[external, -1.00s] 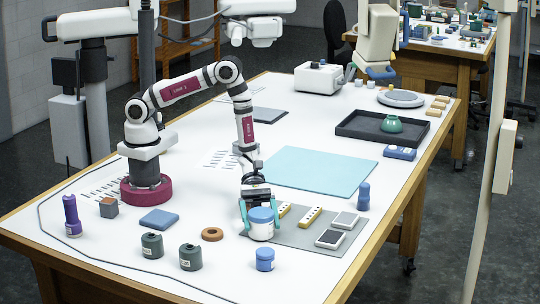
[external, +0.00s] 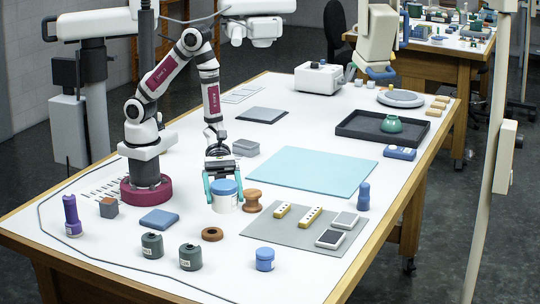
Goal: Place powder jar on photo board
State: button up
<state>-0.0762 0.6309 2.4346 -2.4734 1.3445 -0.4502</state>
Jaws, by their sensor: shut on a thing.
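The powder jar (external: 227,201), white with a blue lid, is between the fingers of my gripper (external: 223,196). My gripper points down and is shut on the jar's sides. The jar is upright, left of a wooden spool; I cannot tell whether its base touches the table. What I take to be the photo board (external: 275,231) is a flat grey board to the right and nearer the camera. It bears two yellow-white strips (external: 310,216) and two small framed dark and grey tiles (external: 330,238). The jar is apart from the board.
The wooden spool (external: 252,201) stands close to the jar's right. A wooden ring (external: 212,234), green jars (external: 190,257) and a blue jar (external: 265,259) stand in front. A cyan mat (external: 315,172) lies behind the board. The board's left front part is bare.

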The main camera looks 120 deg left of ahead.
jog(key=shift+s+d+r, duration=0.45)
jog(key=shift+d, duration=0.05)
jog(key=w+a+n+t+y, duration=0.45)
jog(key=w+a, duration=0.55)
jog(key=a, duration=0.5)
jog(key=n+t+y, duration=0.1)
jog(key=n+y, duration=0.8)
send_over(330, 173)
jog(key=shift+m, duration=0.25)
notch_tip(330, 173, down, 7)
jog(key=shift+r, duration=0.2)
notch_tip(330, 173, down, 3)
jog(key=shift+a+f, duration=0.1)
jog(key=shift+a, duration=0.05)
jog(key=shift+f, duration=0.3)
